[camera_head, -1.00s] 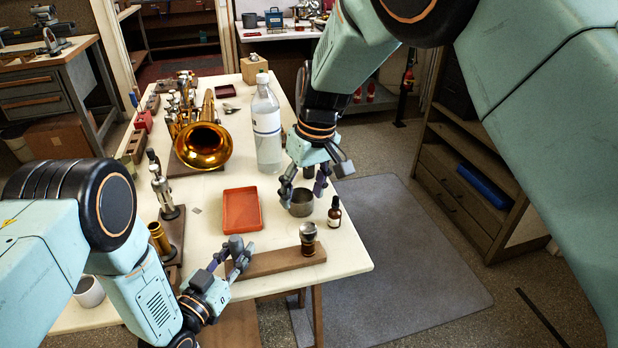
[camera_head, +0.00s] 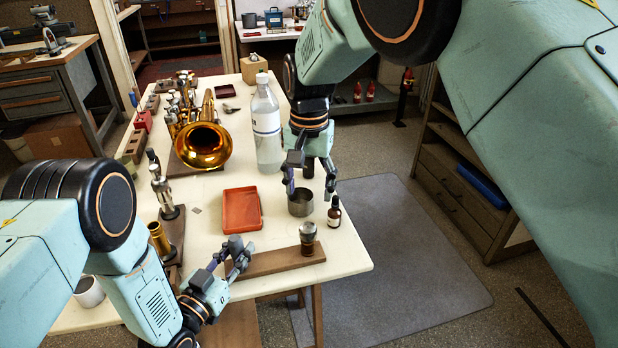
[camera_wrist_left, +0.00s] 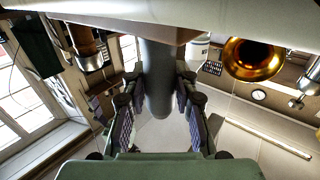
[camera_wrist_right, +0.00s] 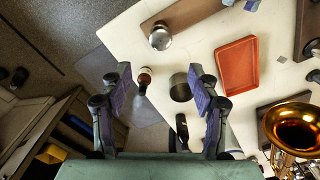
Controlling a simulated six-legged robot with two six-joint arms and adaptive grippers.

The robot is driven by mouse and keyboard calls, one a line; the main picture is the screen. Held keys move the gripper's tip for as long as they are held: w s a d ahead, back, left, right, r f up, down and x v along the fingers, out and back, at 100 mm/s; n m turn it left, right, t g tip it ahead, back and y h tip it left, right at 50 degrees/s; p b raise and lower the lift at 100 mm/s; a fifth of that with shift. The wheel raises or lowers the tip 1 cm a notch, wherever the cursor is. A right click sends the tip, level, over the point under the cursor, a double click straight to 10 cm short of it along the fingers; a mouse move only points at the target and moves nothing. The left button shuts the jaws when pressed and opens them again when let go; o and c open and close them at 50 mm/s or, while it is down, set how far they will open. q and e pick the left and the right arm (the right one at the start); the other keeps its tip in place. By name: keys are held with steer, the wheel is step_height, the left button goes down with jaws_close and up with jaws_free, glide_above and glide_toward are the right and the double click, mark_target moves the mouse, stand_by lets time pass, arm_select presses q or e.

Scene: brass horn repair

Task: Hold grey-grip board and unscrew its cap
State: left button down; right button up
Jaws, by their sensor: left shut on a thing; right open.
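The wooden board (camera_head: 280,261) lies near the front right of the bench, with a grey grip (camera_head: 236,246) at its left end. A dark jar with a silver cap (camera_head: 308,231) stands upright at its right end. My left gripper (camera_head: 234,260) is shut on the grey grip, which also shows between its fingers in the left wrist view (camera_wrist_left: 158,85). My right gripper (camera_head: 310,184) is open and empty, pointing down near a metal cup, behind and apart from the capped jar. In the right wrist view, the silver cap (camera_wrist_right: 160,39) shows from above, beyond the fingertips.
The metal cup (camera_head: 300,204) and a small amber bottle (camera_head: 334,212) stand close to my right gripper. An orange tray (camera_head: 242,209) lies left of them. A clear bottle (camera_head: 266,130) and brass horn (camera_head: 203,145) stand farther back. The tabletop between tray and board is clear.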

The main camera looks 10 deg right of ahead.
mark_target(306, 224)
step_height(306, 224, down, 10)
steer(key=shift+f, duration=0.2)
steer(key=shift+c, duration=0.4)
jaws_close()
steer(key=n, duration=0.4)
steer(key=shift+a+n, duration=0.15)
steer(key=shift+n, duration=0.25)
stand_by(0.6)
steer(key=shift+n, duration=0.4)
steer(key=n, duration=0.4)
steer(key=shift+a, duration=0.1)
steer(key=shift+n, duration=0.4)
